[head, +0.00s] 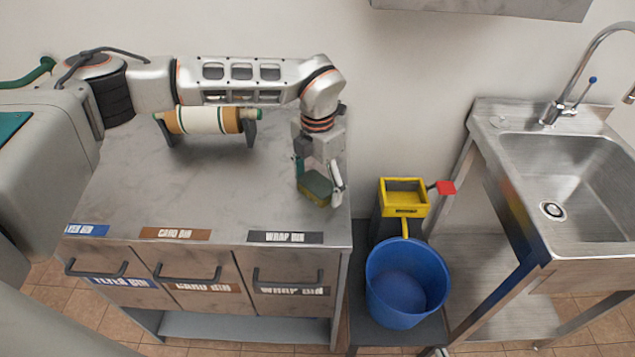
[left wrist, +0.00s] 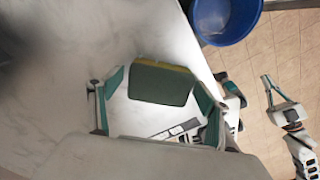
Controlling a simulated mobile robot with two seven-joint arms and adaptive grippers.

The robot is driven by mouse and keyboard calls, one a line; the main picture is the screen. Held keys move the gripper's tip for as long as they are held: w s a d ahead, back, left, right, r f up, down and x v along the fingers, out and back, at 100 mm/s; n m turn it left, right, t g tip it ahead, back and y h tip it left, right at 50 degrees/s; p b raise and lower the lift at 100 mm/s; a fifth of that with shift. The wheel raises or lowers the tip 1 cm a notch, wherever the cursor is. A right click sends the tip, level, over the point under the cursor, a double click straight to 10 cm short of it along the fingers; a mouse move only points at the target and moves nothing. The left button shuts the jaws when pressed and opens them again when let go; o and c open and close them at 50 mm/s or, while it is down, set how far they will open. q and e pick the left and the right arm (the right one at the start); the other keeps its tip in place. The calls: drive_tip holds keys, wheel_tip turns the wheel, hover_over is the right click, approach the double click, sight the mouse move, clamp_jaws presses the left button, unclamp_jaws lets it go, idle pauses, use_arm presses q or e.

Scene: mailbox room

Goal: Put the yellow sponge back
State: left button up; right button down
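The sponge (head: 315,187), green on top with a yellow edge, is at the right front part of the counter. It also shows in the left wrist view (left wrist: 160,84), lined up between the fingertips. My left gripper (head: 319,178) points down with one finger on each side of the sponge, very close to its ends. I cannot tell whether the fingers press on it, or whether the sponge rests on the counter or hangs just above it. My right gripper is not visible in the head view.
The grey counter (head: 210,195) holds a paper roll on a stand (head: 205,120) at the back. Labelled drawers are below its front edge. To the right are a yellow container (head: 404,196), a blue bucket (head: 406,282) and a steel sink (head: 570,180). The counter's middle is clear.

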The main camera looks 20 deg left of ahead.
sight(317, 183)
use_arm(q)
wheel_tip(317, 183, up, 12)
drive_tip(key=shift+r, duration=0.2)
idle(0.5)
idle(0.4)
